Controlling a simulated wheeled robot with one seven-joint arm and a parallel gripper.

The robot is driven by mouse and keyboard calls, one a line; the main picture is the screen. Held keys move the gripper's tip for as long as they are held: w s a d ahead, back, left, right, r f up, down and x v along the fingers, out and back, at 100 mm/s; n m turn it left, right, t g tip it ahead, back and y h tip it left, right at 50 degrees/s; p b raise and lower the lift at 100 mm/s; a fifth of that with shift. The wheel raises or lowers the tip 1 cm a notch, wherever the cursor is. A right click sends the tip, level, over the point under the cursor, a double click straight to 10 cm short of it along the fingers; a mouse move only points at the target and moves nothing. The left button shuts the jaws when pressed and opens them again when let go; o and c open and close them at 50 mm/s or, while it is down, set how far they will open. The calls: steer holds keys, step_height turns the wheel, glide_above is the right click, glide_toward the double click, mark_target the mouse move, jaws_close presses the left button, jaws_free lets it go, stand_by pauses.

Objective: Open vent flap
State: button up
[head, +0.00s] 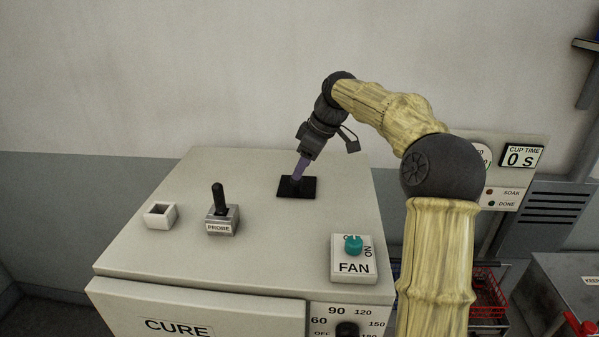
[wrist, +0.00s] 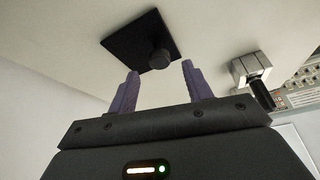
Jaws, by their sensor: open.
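The vent flap looks to be the black square plate (head: 296,187) lying flat on top of the cure oven (head: 250,240), toward its back. In the wrist view the plate (wrist: 134,39) carries a short dark round knob (wrist: 159,59) near one edge. My gripper (head: 299,177) points down just over the plate in the head view. In the wrist view my gripper (wrist: 159,78) is open, its two purple fingers apart with the knob showing between and beyond their tips. I cannot tell whether the fingers touch anything. The knob is hidden behind the fingers in the head view.
A probe (head: 220,199) with a black handle stands in a metal block on the oven top. A small white open box (head: 160,214) is left of it. A FAN switch (head: 353,257) with a teal knob sits front right. A wall stands behind.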

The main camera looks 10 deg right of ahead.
steer(key=shift+x, duration=1.7)
jaws_close()
steer(key=shift+s+r+p, duration=0.1)
steer(key=shift+p, duration=0.25)
